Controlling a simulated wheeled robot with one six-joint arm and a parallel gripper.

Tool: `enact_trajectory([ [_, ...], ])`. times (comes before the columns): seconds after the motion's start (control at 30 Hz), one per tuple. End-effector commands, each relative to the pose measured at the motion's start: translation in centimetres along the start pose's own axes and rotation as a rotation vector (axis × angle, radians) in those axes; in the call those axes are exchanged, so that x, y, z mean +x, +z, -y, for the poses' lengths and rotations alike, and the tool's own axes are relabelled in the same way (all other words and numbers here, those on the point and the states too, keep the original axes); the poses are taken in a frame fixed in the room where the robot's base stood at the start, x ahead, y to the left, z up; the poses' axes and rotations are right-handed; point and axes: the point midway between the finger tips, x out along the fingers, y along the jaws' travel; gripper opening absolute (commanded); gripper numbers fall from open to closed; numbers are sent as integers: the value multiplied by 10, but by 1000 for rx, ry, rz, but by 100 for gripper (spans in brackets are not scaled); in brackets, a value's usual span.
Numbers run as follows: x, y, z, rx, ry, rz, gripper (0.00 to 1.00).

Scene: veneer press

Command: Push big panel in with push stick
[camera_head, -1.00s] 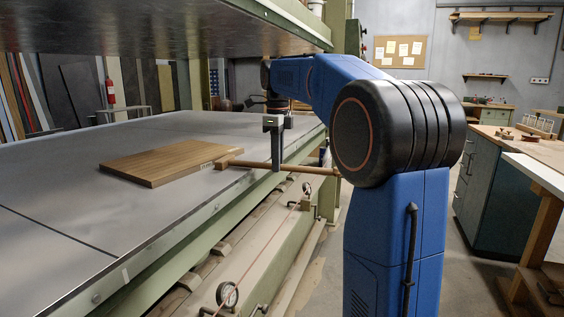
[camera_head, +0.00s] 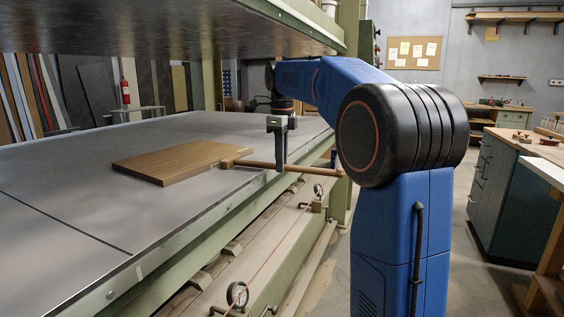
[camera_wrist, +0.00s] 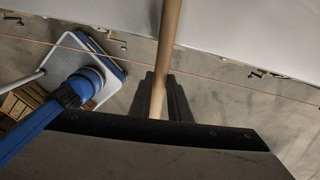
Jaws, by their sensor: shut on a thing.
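The big panel (camera_head: 172,163), a flat brown wood board, lies on the grey lower platen (camera_head: 60,195) of the press, in the middle left of the head view. My gripper (camera_head: 279,164) is over the platen's front edge, right of the panel. It is shut on the push stick (camera_head: 262,164), a long wooden rod that also shows in the wrist view (camera_wrist: 170,35). The stick's block-like head is at the panel's near right edge. Whether they touch or a small gap is left, I cannot tell. The panel is not recognisable in the wrist view.
The upper platen (camera_head: 170,25) hangs over the lower one, with open space between. The green press frame (camera_head: 211,85) stands beyond. A cabinet (camera_head: 500,180) with a wooden top is at the right.

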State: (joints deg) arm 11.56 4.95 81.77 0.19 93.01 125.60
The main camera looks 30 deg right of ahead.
Motion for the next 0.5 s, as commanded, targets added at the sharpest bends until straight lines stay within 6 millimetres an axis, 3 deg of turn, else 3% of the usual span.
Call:
enact_trajectory([
  [0.5,-15,-46,0,2,-1,0,0],
])
